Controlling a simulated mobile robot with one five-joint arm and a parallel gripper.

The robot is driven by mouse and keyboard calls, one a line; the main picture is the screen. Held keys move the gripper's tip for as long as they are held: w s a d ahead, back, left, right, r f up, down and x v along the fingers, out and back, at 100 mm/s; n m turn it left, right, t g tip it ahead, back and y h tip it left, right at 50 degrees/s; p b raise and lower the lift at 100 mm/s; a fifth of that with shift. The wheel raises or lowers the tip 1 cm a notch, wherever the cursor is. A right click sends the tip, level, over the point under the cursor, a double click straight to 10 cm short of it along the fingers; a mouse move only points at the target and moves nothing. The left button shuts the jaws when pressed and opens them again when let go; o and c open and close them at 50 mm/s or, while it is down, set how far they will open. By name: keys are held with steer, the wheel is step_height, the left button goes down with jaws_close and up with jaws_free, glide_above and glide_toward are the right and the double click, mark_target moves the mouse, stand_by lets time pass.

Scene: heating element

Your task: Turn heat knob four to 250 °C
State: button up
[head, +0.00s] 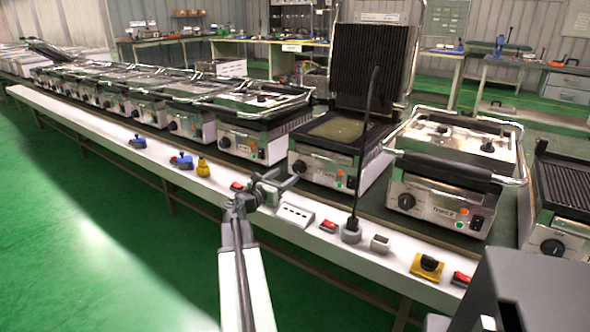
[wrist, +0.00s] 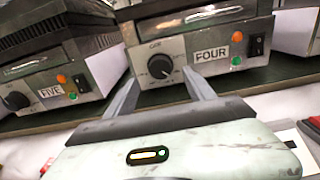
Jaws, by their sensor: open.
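In the wrist view, heat knob four (wrist: 159,66) is a round black knob on the silver front panel of the grill labelled FOUR (wrist: 212,54). The scale around it is too small to read. My gripper (wrist: 161,77) is open, its two grey fingers reaching toward that panel on either side of the knob's lower part. I cannot tell whether they touch it. In the head view, my gripper (head: 285,184) is above the white front ledge, in front of the row of grills. The labels there are too small to read surely.
The grill labelled FIVE (wrist: 50,91) stands left of four in the wrist view. A power switch (wrist: 257,45) and indicator lights sit right of the knob. In the head view, the white ledge (head: 100,118) carries a power strip (head: 295,214), switches and an upright cable (head: 362,150).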

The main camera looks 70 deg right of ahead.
mark_target(297, 169)
steer(key=x, duration=0.7)
steer(key=shift+d, duration=0.2)
steer(key=c, duration=1.3)
steer(key=shift+c, duration=0.2)
steer(key=shift+m, duration=0.3)
steer(key=m, duration=0.4)
steer(key=shift+s, duration=0.2)
steer(key=m, duration=0.5)
steer(key=shift+a+f, duration=0.1)
steer(key=shift+f, duration=0.05)
steer(key=shift+s+m, duration=0.1)
steer(key=shift+m, duration=0.4)
steer(key=o, duration=1.3)
